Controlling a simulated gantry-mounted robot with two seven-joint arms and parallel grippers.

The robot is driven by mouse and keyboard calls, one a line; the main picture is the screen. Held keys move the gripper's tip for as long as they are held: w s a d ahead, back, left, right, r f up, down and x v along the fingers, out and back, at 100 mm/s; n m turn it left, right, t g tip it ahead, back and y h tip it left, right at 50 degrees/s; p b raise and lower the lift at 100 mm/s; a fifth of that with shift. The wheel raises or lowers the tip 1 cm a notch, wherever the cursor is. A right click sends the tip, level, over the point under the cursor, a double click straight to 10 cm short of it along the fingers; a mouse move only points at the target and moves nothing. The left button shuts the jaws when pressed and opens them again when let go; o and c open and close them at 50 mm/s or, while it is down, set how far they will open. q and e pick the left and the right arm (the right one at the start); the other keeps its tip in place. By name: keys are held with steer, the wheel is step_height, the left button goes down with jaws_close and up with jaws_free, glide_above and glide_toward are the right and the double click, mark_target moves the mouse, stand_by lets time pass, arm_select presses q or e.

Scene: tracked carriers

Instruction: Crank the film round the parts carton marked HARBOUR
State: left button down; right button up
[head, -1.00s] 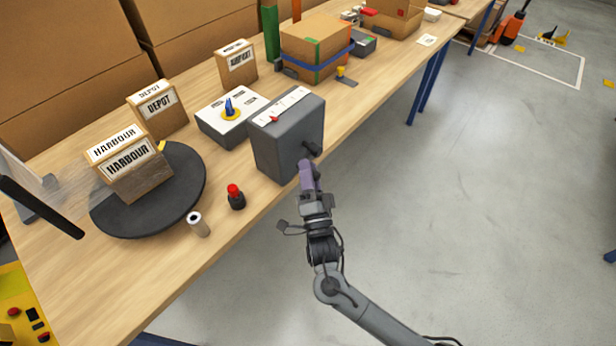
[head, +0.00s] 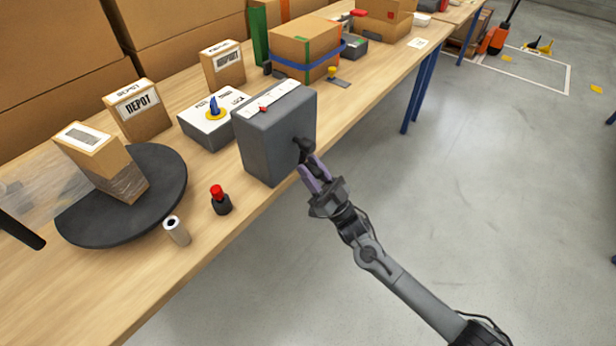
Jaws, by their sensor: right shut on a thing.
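The carton (head: 103,165) stands on the black turntable (head: 165,190) at the left. It is turned so that a barcode label faces me; the HARBOUR name does not show. Clear film (head: 38,188) runs from the left to the carton, and film wraps its lower part. My right gripper (head: 308,170) is shut on the dark crank handle (head: 303,147) on the side of the grey box (head: 263,135). My left gripper is not in view.
A DEPOT carton (head: 138,110) stands behind the turntable. A selector box (head: 208,118) with a blue knob, a red-topped button (head: 220,200) and a small roll (head: 177,231) stand near the grey box. A strapped carton (head: 303,50) is farther along the bench.

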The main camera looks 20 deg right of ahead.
steer(key=n+g+y, duration=0.1)
steer(key=n, duration=0.1)
steer(key=d+n+g+y+b, duration=0.1)
steer(key=n+y, duration=0.1)
steer(key=n+g+y, duration=0.2)
steer(key=n, duration=0.1)
steer(key=shift+w+d+f, duration=0.2)
steer(key=shift+w, duration=0.15)
steer(key=w+d+r+n+g+b, duration=0.1)
steer(key=d+r+n+g, duration=0.1)
steer(key=n+g, duration=0.5)
steer(key=w+d+r+n+g+b, duration=0.1)
steer(key=d+r+n+g+b, duration=0.1)
steer(key=n+g, duration=0.5)
steer(key=n, duration=0.5)
steer(key=shift+w+d+r, duration=0.2)
steer(key=shift+w+d, duration=0.05)
steer(key=shift+h, duration=0.3)
steer(key=o, duration=1)
steer(key=shift+a+f, duration=0.1)
steer(key=shift+c, duration=0.2)
